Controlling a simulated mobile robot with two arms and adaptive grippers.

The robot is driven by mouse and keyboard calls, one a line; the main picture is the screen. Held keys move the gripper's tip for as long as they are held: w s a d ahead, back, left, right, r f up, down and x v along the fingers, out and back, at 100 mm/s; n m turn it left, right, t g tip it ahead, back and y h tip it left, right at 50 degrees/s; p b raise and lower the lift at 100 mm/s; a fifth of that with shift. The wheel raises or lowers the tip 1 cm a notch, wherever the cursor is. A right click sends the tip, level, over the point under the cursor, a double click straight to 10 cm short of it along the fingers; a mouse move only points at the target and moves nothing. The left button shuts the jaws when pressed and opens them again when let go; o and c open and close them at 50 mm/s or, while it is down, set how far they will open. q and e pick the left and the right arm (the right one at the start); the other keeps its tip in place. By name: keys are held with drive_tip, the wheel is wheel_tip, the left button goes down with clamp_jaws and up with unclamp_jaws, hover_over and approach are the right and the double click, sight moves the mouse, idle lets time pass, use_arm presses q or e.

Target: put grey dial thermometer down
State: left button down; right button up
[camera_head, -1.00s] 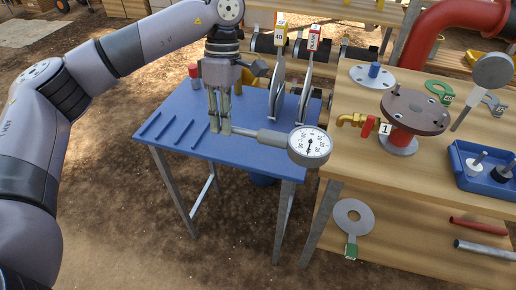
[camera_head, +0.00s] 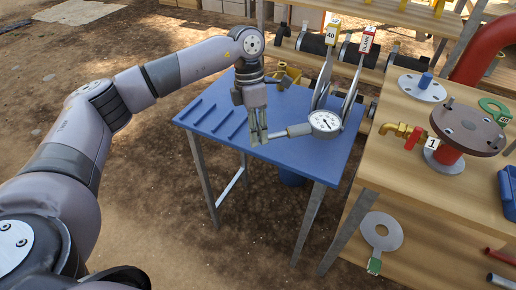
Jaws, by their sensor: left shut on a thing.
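The grey dial thermometer (camera_head: 324,123) has a round white face and a grey stem that runs left from the dial. My left gripper (camera_head: 258,138) points down over the blue table (camera_head: 290,154) and is shut on the stem's left end. The dial faces up and lies over the right part of the blue table. I cannot tell whether the thermometer touches the tabletop. My right gripper is not in view.
Raised blue ribs (camera_head: 222,119) line the table's left side. Tagged discs (camera_head: 350,85) stand upright at its back right. A wooden bench (camera_head: 400,155) with a red valve (camera_head: 414,138) and a brown flange (camera_head: 468,127) stands to the right. The table's front part is clear.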

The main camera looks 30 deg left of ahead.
use_arm(q)
drive_tip(key=shift+f, duration=1.6)
wheel_tip(320, 180, down, 3)
drive_tip(key=shift+f, duration=0.1)
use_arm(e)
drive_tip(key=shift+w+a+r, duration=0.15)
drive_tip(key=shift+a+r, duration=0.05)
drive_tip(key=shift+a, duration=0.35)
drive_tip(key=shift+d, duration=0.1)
use_arm(q)
drive_tip(key=shift+f, duration=0.15)
drive_tip(key=c, duration=1.6)
unclamp_jaws()
drive_tip(key=shift+c, duration=0.2)
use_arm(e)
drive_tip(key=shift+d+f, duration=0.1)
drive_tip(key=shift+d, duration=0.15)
